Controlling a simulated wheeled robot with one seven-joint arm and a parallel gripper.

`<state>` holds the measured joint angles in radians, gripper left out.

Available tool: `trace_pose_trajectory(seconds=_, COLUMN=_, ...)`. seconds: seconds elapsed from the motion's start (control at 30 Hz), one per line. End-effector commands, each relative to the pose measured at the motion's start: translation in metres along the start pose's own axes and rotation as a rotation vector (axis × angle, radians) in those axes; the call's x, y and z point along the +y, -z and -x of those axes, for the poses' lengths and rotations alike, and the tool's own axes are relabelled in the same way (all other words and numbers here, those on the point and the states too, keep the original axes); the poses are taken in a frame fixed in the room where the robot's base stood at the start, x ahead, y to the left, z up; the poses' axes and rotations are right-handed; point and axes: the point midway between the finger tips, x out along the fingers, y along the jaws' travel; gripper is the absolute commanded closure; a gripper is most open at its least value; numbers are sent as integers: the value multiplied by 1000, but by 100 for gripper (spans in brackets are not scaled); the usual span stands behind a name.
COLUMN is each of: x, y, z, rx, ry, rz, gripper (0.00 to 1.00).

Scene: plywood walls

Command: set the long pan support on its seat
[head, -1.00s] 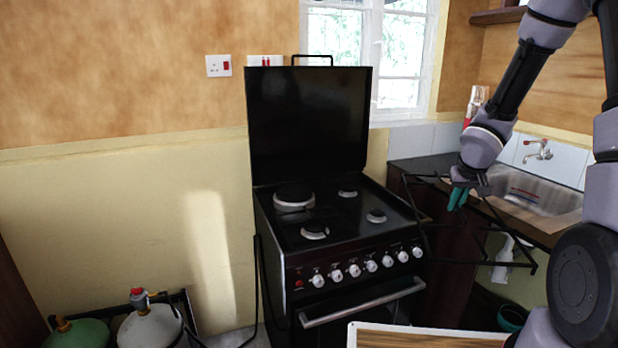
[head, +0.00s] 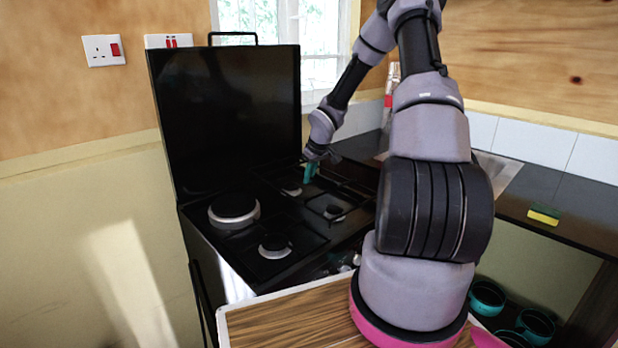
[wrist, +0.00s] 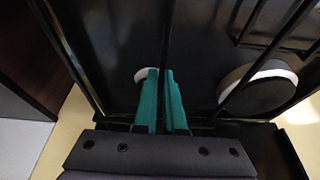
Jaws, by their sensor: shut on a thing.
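The long pan support (head: 347,187) is a black wire frame. In the head view it is over the right side of the black hob, around the right-hand burners (head: 333,212). My gripper (head: 310,170) is at the rear end of the support, near the raised lid. In the wrist view the teal fingers of my gripper (wrist: 160,72) are shut on a dark bar of the pan support (wrist: 168,30), with other bars to both sides. Black on black, I cannot tell whether the support touches the hob. My arm hides part of its right side.
The raised lid (head: 232,120) stands behind the hob. A large burner (head: 234,210) and a smaller burner (head: 275,246) are on the left. A dark counter (head: 575,205) with a sponge (head: 543,214) is at the right. A wooden board (head: 290,318) lies in front.

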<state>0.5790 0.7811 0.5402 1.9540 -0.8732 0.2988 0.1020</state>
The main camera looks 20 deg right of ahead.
Motion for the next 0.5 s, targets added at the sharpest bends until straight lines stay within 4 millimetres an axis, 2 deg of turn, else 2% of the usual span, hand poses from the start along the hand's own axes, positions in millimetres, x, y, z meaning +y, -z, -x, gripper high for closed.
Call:
trace_pose_trajectory(seconds=0.1, x=12, y=4, z=-7, rx=-2, ry=10, rz=26, gripper=100)
trace_pose_trajectory(seconds=0.2, x=15, y=5, z=-9, rx=-5, ry=12, rz=40, gripper=100)
trace_pose_trajectory(seconds=0.5, x=15, y=6, z=-9, rx=-5, ry=12, rz=44, gripper=100)
